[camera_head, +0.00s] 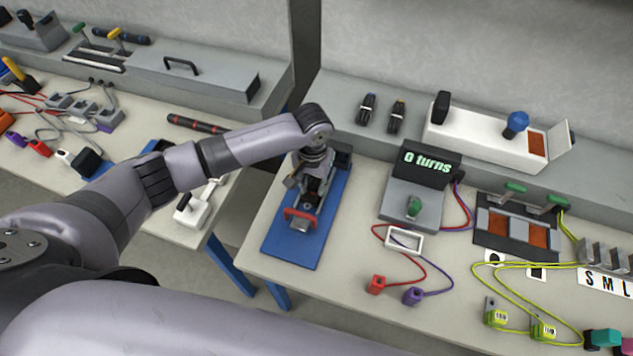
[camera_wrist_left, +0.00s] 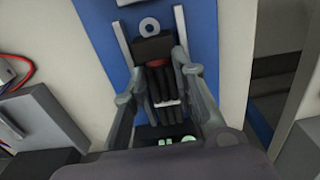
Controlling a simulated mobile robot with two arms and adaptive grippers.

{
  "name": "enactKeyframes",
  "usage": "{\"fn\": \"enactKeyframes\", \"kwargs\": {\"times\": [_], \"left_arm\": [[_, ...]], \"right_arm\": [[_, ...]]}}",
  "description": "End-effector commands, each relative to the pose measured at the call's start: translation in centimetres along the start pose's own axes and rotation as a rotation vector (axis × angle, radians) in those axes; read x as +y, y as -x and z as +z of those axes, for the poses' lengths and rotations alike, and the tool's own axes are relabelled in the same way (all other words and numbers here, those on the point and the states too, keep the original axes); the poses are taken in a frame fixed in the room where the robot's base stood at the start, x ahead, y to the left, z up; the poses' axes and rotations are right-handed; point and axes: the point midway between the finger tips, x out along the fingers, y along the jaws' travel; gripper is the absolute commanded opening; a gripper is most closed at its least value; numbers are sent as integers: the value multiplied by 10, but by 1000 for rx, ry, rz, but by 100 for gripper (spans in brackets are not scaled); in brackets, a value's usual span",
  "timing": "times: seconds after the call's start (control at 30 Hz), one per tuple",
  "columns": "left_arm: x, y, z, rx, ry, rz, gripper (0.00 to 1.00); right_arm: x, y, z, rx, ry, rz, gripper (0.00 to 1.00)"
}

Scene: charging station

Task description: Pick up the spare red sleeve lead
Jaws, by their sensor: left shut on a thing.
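My left gripper (camera_head: 312,190) is over the blue board (camera_head: 280,240) at the middle of the head view. In the left wrist view its fingers (camera_wrist_left: 163,100) are shut around a dark piece (camera_wrist_left: 158,85) with black ribs, a black block and a narrow red band. I cannot tell whether this is the spare red sleeve lead. A red bracket-like part (camera_head: 300,214) shows just below the gripper. Elsewhere, a red plug (camera_head: 376,285) on a red cable lies on the right table, apart from the gripper. My right gripper is not in view.
A purple plug (camera_head: 413,296) lies beside the red one. A grey unit with a display reading "0 turns" (camera_head: 431,163) stands right of the board. Yellow-green leads (camera_head: 497,317) lie farther right. A gap separates the two tables. The shelf behind holds a white device (camera_head: 475,135).

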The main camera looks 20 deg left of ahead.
Motion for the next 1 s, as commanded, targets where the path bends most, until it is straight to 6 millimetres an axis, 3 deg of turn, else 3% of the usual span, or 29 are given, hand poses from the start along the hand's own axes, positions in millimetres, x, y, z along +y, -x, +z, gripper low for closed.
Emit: {"fn": "enactKeyframes", "kwargs": {"times": [0.17,0.63,0.77,1.0], "left_arm": [[0,0,0,0,0,0,0],[0,10,-1,1,0,1,0],[0,28,-1,3,0,2,0],[0,85,-2,7,-1,2,0]], "right_arm": [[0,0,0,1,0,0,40],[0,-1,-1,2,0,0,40],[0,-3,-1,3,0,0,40],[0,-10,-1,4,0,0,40]]}}
